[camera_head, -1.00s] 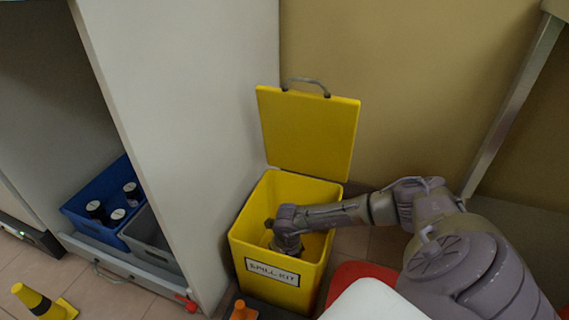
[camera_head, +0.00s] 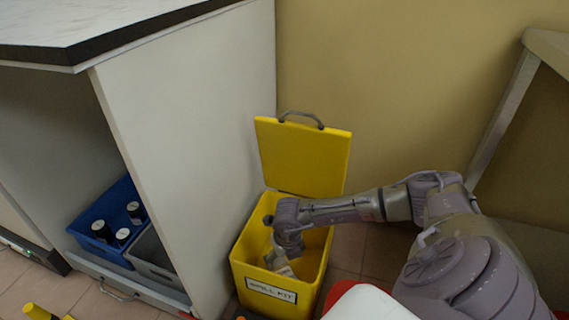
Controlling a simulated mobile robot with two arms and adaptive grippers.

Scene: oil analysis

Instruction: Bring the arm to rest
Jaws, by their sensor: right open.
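My right arm reaches in from the right, and its wrist hangs over the open yellow spill kit bin (camera_head: 312,262). My right gripper (camera_head: 282,264) points down inside the bin's mouth, with its fingers open. Pale grey shapes at the fingers are small and hard to make out, and I cannot tell whether a loose item lies beneath them. The yellow lid (camera_head: 303,157) stands upright behind the bin. My left gripper is out of view.
A white cabinet side (camera_head: 185,130) stands close to the bin's left. A blue crate (camera_head: 82,226) with dark bottles and a grey crate (camera_head: 152,254) sit on a low shelf. A wall rises behind. A red and white object (camera_head: 365,303) is at the front.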

